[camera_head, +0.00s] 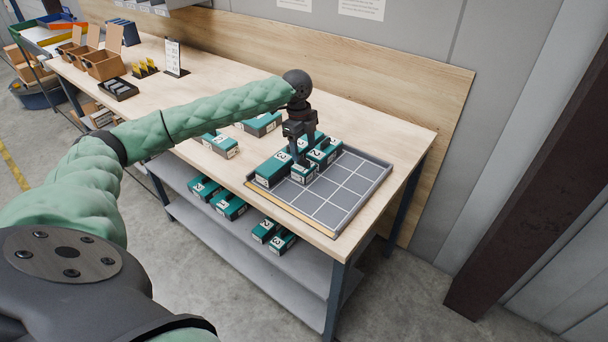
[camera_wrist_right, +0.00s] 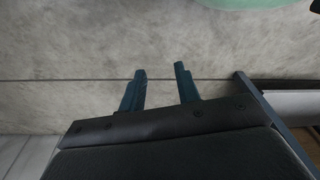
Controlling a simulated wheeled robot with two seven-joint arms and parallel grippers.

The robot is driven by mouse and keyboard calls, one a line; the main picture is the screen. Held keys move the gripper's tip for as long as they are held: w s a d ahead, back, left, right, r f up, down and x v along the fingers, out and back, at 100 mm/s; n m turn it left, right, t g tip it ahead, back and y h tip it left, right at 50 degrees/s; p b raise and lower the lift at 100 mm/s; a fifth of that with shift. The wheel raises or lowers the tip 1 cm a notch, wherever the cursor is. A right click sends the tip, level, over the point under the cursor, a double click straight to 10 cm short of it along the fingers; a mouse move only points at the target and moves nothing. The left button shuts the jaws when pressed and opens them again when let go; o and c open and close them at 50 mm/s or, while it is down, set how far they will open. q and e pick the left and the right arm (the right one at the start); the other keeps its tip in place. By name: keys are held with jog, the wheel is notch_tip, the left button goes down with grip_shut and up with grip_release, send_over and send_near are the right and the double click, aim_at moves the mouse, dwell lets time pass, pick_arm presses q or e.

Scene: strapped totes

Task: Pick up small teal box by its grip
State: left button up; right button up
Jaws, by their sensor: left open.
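Several teal boxes with white labels stand on a grey gridded tray (camera_head: 343,200) on the wooden bench. A small teal box (camera_head: 302,174) sits between a larger teal box (camera_head: 272,169) on its left and another teal box (camera_head: 325,153) behind it to the right. My left gripper (camera_head: 301,158) points down right over the small box, its open fingers close to the top. The fingers hide part of the box, so I cannot tell whether they touch its grip. In the right wrist view my right gripper (camera_wrist_right: 161,72) is open and empty above bare floor.
More teal boxes lie on the bench left of the tray (camera_head: 226,147) and behind my left arm (camera_head: 262,124). Several stand on the lower shelf (camera_head: 230,207). The tray's right and front cells are empty. A wooden backboard (camera_head: 400,95) rises behind the bench.

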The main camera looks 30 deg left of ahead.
aim_at(303, 158)
pick_arm(q)
jog(key=shift+d+f+p, duration=0.15)
jog(key=shift+f+p, duration=0.4)
jog(key=shift+f, duration=0.75)
notch_tip(303, 158, down, 4)
jog(key=shift+w+r+p, duration=0.1)
jog(key=shift+p, duration=1.15)
jog(key=shift+f, duration=0.7)
pick_arm(e)
jog(key=s+d+f, duration=0.3)
jog(key=f, duration=0.4)
jog(key=shift+s+d, duration=0.15)
jog(key=shift+s, duration=0.15)
pick_arm(q)
jog(key=c, duration=0.7)
pick_arm(e)
jog(key=shift+d, duration=0.1)
pick_arm(q)
jog(key=shift+r, duration=0.1)
pick_arm(e)
jog(key=shift+s+f, duration=0.1)
